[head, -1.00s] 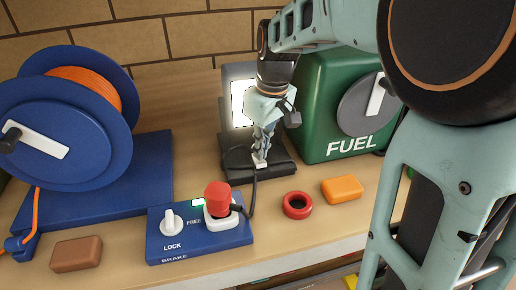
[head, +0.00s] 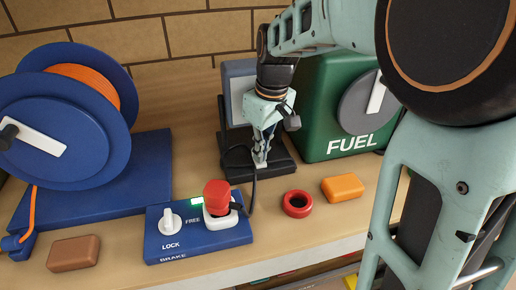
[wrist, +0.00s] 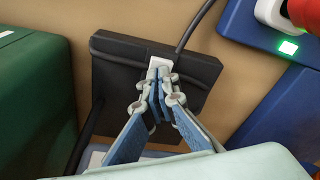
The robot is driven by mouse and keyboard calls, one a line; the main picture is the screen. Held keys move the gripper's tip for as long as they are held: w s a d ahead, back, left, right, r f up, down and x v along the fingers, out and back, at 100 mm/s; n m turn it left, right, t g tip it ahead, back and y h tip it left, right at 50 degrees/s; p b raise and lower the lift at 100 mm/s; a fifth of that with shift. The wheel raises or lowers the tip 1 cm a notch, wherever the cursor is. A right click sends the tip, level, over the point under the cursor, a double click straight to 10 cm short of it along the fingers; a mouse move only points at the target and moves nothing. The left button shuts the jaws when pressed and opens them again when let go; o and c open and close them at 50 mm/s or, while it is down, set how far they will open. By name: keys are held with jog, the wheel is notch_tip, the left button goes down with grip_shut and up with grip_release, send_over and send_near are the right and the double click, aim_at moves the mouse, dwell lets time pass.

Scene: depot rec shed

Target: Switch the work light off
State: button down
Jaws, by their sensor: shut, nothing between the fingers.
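The work light (head: 240,95) stands at the back of the bench, left of the green fuel can. Its panel is dull grey and unlit, and my arm partly covers it. Its black base (head: 282,166) lies flat on the bench. My gripper (head: 262,158) is shut and empty, pointing down over the base.
The green FUEL can (head: 335,105) stands close on the right. A blue brake box (head: 190,246) with a knob, red plug and green lamp is in front. A blue cable reel (head: 50,125) is left. A red ring (head: 297,204), orange block (head: 343,188) and brown block (head: 74,253) lie on the bench.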

notch_tip(320, 180, up, 7)
jog(key=p, duration=0.5)
jog(key=shift+p, duration=0.35)
